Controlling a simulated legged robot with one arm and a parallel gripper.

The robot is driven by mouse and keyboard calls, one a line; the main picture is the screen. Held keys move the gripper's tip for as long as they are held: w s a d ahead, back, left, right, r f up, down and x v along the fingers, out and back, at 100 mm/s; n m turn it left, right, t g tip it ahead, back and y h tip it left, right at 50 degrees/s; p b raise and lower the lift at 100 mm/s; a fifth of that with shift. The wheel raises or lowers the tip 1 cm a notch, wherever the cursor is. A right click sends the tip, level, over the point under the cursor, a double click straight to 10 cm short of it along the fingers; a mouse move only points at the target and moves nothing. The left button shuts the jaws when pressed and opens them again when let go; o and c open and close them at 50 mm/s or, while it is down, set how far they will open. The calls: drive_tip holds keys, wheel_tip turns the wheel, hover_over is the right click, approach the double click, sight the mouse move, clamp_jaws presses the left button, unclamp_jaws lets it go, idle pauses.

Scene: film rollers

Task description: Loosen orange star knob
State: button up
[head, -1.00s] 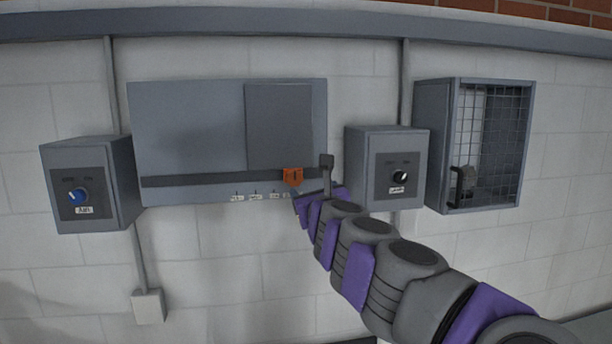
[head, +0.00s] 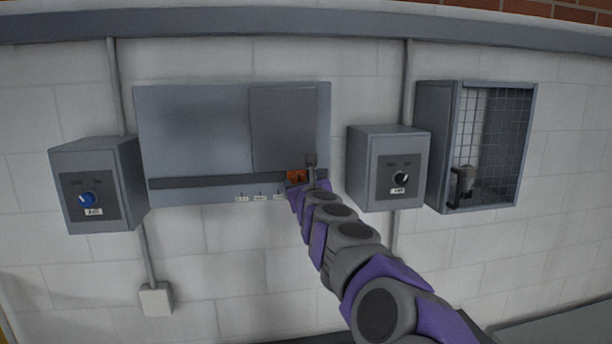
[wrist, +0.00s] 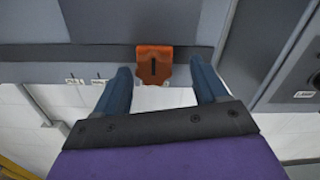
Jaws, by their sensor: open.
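The orange knob (head: 296,177) sits on the dark horizontal strip at the lower right of the grey wall panel (head: 195,125). In the head view my gripper partly covers it. In the wrist view the orange knob (wrist: 154,66) shows face-on with a dark slot in its middle; its outline looks more like a shield than a star. My gripper (wrist: 162,80) is open, with one blue finger on each side of the knob and gaps on both sides. I cannot tell how far the fingertips are from the panel. In the head view my gripper (head: 306,178) is at the knob's right.
A grey box with a blue dial (head: 87,200) is on the left. A box with a black-and-white dial (head: 400,179) is close to the right of my gripper. A mesh-fronted cabinet (head: 500,140) is further right. Small white labels (head: 260,198) line the panel's lower edge.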

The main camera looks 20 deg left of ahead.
sight(298, 180)
drive_tip(key=a, duration=0.1)
drive_tip(key=w+a, duration=0.1)
drive_tip(key=a, duration=0.1)
drive_tip(key=shift+w+a+f, duration=0.2)
drive_tip(key=shift+w+f, duration=0.05)
drive_tip(key=shift+f, duration=0.15)
drive_tip(key=shift+w+d, duration=0.35)
drive_tip(key=shift+d, duration=0.3)
drive_tip(key=shift+d+r, duration=0.1)
drive_tip(key=shift+d, duration=0.2)
drive_tip(key=shift+d+r, duration=0.1)
drive_tip(key=shift+d, duration=0.05)
drive_tip(key=shift+c, duration=0.8)
drive_tip(key=shift+s+a, duration=0.3)
drive_tip(key=shift+a, duration=0.25)
drive_tip(key=c, duration=0.6)
drive_tip(key=shift+w+d, duration=0.1)
drive_tip(key=shift+d, duration=0.05)
drive_tip(key=c, duration=0.3)
